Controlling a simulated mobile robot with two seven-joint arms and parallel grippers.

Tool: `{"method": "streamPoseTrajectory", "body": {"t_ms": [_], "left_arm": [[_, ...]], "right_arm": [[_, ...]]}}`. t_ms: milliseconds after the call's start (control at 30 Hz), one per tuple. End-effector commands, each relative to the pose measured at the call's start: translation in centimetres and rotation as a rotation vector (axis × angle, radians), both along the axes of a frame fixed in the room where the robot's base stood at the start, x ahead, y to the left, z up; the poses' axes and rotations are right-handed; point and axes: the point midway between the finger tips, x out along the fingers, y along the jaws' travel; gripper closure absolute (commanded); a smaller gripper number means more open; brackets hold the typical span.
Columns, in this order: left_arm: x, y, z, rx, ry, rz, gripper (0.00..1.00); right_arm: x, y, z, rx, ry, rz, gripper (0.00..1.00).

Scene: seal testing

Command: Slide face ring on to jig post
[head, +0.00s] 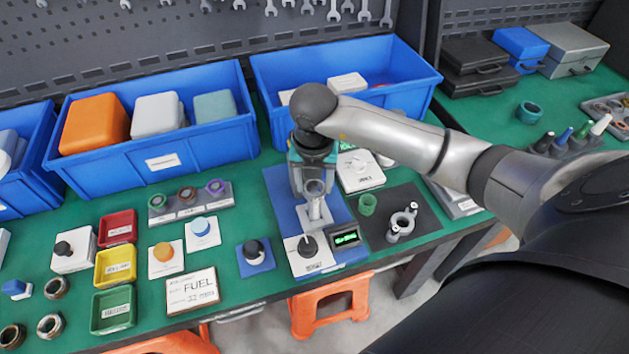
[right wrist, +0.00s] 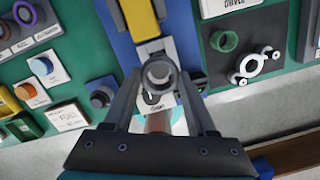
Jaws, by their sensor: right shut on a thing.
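My right gripper (head: 314,186) points down over the blue mat (head: 279,190) and is shut on a grey ring, the face ring (head: 315,187). In the right wrist view the ring (right wrist: 159,72) sits between the two fingertips (right wrist: 160,78), its hole facing the camera. A pale upright piece that looks like the jig post (head: 318,213) stands directly below the ring in the head view. Whether the ring is around its top or just above it, I cannot tell. My left gripper is not in view.
A white plate with a black knob (head: 309,246) and a small green-lit display (head: 346,238) lie in front of the post. A dark mat to the right holds a green ring (head: 367,204) and a metal flange (head: 402,223). Blue bins (head: 162,160) stand behind.

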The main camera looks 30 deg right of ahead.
Motion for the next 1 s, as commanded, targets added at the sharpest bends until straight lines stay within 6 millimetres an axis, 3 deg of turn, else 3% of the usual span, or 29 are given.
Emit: {"method": "streamPoseTrajectory", "body": {"t_ms": [1000], "left_arm": [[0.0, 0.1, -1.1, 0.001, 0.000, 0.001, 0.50]], "right_arm": [[0.0, 0.0, -1.4, 0.000, -0.001, -0.001, 0.99]]}}
